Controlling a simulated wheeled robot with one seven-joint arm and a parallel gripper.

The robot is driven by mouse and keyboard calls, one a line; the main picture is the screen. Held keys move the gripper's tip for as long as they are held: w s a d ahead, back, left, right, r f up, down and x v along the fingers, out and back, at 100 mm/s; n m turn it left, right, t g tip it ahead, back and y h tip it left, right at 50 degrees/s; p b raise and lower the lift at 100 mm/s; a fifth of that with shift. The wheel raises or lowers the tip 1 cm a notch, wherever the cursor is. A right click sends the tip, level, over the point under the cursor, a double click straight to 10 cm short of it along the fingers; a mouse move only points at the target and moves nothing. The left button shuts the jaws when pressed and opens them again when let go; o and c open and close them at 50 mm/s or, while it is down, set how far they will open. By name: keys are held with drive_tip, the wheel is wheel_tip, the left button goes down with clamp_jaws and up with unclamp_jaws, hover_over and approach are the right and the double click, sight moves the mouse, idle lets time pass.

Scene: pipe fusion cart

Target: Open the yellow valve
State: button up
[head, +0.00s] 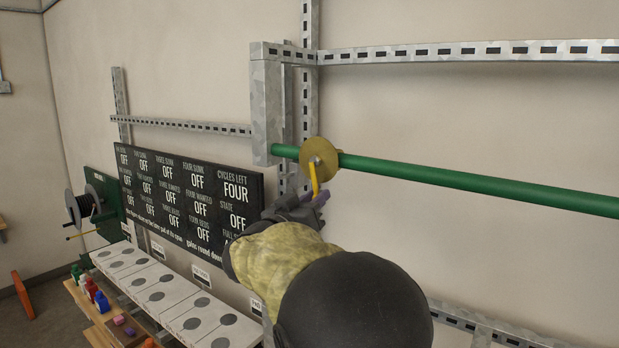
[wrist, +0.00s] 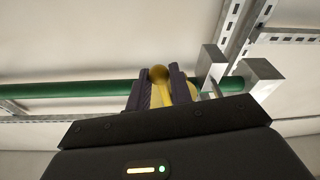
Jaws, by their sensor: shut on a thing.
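The yellow valve shows in the head view as a round brass-coloured body (head: 319,158) on a green pipe (head: 470,184), with a yellow lever (head: 314,180) hanging down from it. My gripper (head: 318,198) is at the lower end of the lever, below the pipe. In the wrist view the yellow lever (wrist: 161,90) stands between the two dark fingers of my gripper (wrist: 160,92), which are shut on it. My own arm hides part of the wall and board below the gripper.
A black board (head: 185,195) with white lettering hangs left of the valve. Metal strut rails (head: 460,53) run along the wall, and a bracket (head: 265,105) holds the pipe's left end. A white panel with grey discs (head: 165,290) and a bench with small coloured items lie lower left.

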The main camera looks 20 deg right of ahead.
drive_tip(key=shift+s+d+r+n+t+y+p, duration=0.15)
drive_tip(key=shift+s+d+n+p, duration=0.1)
drive_tip(key=shift+n+p, duration=0.3)
drive_tip(key=shift+s+d+r+n+t+y+p, duration=0.15)
drive_tip(key=shift+s+n+p, duration=0.1)
drive_tip(key=shift+n+p, duration=0.3)
drive_tip(key=shift+f, duration=0.1)
drive_tip(key=n+p, duration=0.1)
drive_tip(key=s+n+p, duration=0.1)
drive_tip(key=p, duration=0.1)
drive_tip(key=shift+d+r+n+y+p, duration=0.3)
drive_tip(key=shift+r, duration=0.1)
